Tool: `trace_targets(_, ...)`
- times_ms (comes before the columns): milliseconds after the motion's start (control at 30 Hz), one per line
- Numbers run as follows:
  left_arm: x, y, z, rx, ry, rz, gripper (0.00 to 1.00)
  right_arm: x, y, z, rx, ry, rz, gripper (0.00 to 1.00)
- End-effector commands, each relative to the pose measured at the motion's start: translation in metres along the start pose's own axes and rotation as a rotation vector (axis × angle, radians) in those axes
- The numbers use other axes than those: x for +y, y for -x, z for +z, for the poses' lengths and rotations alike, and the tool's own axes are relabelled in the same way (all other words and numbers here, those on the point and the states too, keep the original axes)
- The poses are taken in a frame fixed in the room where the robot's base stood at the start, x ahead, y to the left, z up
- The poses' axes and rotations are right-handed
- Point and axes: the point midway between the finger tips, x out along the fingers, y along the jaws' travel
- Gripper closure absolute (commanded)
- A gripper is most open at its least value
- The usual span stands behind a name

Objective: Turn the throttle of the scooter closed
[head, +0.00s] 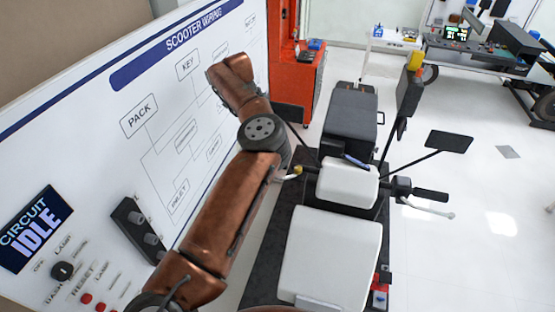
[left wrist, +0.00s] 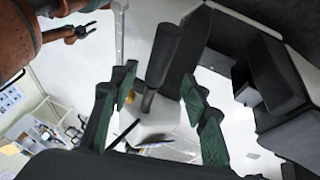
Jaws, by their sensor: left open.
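The scooter's white front (head: 348,184) stands right of my copper left arm in the head view. One black handlebar grip (head: 431,195) with a silver lever (head: 428,208) points right; the opposite grip is hidden behind my arm. In the left wrist view, a black grip (left wrist: 164,50), which looks like the throttle, lies between the spread green fingers of my left gripper (left wrist: 152,100). The gripper is open, with gaps visible on both sides of the grip. My left fingers are hidden in the head view.
A scooter wiring board (head: 165,100) stands close on the left. An orange cabinet (head: 300,75) is behind it. A mirror (head: 449,141) sticks out right of the handlebar. A silver lever (left wrist: 119,35) runs beside the grip. Open floor (head: 480,240) lies at right.

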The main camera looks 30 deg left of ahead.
Motion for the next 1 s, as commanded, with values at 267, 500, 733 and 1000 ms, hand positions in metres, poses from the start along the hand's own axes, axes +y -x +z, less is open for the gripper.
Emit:
trace_targets(267, 0.001, -0.043, -0.001, -0.003, 0.000, 0.006, 0.57, 0.001, 0.006, -0.009, 0.011, 0.002, 0.001, 0.57)
trace_targets(500, 0.000, -0.069, -0.002, -0.002, -0.003, 0.002, 0.57, 0.001, 0.012, -0.009, 0.011, 0.002, 0.001, 0.57)
trace_targets(733, 0.000, -0.074, -0.001, -0.002, -0.003, 0.001, 0.57, 0.001, 0.012, -0.006, 0.007, 0.001, 0.000, 0.57)
trace_targets(1000, 0.000, -0.074, -0.001, -0.002, -0.002, 0.001, 0.68, 0.001, 0.012, -0.005, 0.006, 0.001, 0.000, 0.57)
